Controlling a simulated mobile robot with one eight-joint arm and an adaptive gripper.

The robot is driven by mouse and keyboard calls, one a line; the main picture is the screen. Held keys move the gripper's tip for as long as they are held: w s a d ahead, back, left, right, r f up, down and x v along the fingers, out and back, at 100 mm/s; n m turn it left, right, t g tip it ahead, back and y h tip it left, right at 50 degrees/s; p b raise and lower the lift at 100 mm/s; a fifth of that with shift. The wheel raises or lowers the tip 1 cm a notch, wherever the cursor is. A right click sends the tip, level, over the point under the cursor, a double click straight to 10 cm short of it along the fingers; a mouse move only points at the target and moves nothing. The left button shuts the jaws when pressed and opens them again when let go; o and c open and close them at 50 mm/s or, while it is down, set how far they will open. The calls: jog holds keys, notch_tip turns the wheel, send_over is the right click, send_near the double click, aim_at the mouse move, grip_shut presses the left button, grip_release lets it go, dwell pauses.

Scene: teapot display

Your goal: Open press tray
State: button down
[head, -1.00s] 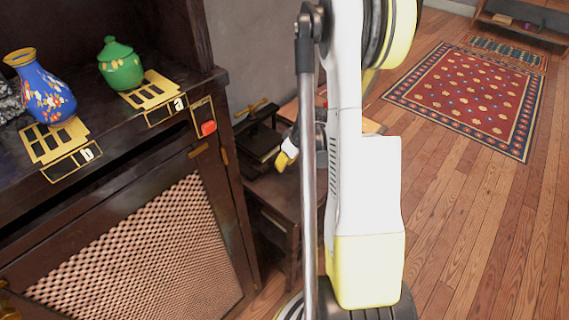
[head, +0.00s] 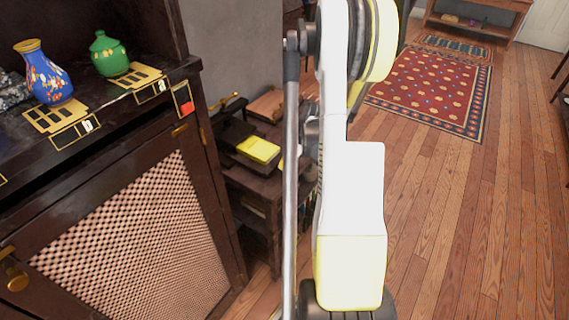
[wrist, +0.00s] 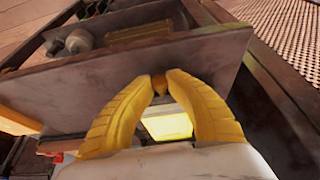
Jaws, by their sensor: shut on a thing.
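The press (head: 238,135) is a dark box-like thing with a brass handle on top, on a small wooden table beside the cabinet in the head view. A bright yellow flat piece (head: 258,149) shows at its front right. In the wrist view my gripper (wrist: 160,84) has its two yellow fingers closed together on a small brass-coloured knob at the edge of a dark flat panel (wrist: 100,90), which looks like the press tray. A bright yellow patch (wrist: 168,124) shows between the fingers.
A dark cabinet with a mesh door (head: 135,240) stands at the left. It bears a blue flowered vase (head: 46,78) and a green lidded pot (head: 109,57). A red patterned rug (head: 430,90) lies on the open wooden floor at right.

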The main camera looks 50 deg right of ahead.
jog(key=c, duration=1.3)
grip_release()
jog(key=shift+f, duration=0.15)
jog(key=shift+o, duration=0.2)
jog(key=v, duration=1.2)
jog(key=shift+w, duration=0.1)
